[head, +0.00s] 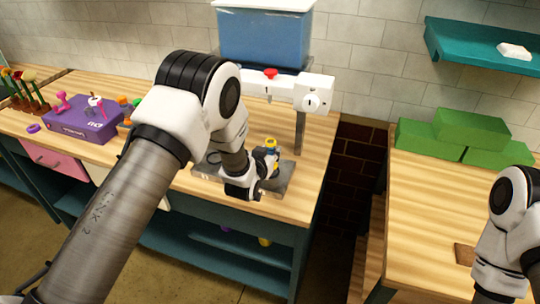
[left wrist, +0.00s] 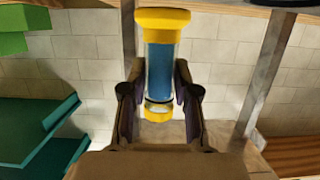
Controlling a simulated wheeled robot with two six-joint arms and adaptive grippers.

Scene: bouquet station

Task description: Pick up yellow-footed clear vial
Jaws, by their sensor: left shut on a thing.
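The clear vial with yellow ends (left wrist: 160,65) stands between the two fingers of my left gripper (left wrist: 160,105) in the left wrist view. The fingers are shut on it near its narrower yellow end. Blue shows through its clear wall; I cannot tell whether that is its contents or what lies behind. In the head view my left gripper (head: 262,165) is over the grey plate at the bench's front right, with a yellow end of the vial (head: 271,142) showing above it. The wrist hides much of the vial. My right arm shows at the right edge, but its gripper is out of view.
A dispenser with a blue tank (head: 262,38) and white head (head: 312,95) stands close behind my left gripper. A purple box (head: 84,122) is at the left. Green blocks (head: 470,130) lie on the right bench (head: 430,200), across a gap. A teal shelf (head: 475,45) hangs above.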

